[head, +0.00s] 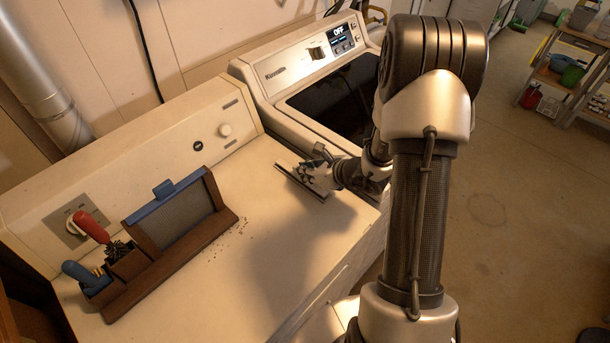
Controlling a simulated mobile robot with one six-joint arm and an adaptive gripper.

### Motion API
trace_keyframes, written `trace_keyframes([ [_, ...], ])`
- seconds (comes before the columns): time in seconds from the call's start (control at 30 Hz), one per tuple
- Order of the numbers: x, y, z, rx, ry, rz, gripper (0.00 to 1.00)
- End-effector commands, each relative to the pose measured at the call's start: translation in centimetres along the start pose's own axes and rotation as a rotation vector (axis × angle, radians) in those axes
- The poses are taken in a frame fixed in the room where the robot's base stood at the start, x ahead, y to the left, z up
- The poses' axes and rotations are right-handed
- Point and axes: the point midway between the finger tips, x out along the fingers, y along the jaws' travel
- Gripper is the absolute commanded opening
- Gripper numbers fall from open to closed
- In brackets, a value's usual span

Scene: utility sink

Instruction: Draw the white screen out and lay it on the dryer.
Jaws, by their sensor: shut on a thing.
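My gripper (320,174) is over the right rear part of the dryer top (300,235). It is shut on a thin flat panel with pale edges, which looks like the white screen (290,167). The panel lies nearly flat, on or just above the dryer top; I cannot tell whether it touches. My fingers hide part of it. A dark wooden rack (205,240) stands on the left of the dryer and holds a grey screen with a blue top edge and tab (185,218).
A red-handled brush (90,227) and a blue-handled tool (78,270) stand in the rack's left end. Dark crumbs (228,240) lie beside the rack. A washer (325,85) adjoins at the back right. The dryer's front middle is clear.

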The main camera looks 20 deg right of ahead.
Motion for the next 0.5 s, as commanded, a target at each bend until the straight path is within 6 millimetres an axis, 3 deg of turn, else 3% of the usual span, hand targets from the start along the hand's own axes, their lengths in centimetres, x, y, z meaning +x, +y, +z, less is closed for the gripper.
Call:
trace_keyframes([
  [0.5, -6.0, 0.0, 8.0, -0.005, -0.002, -0.002, 0.0],
])
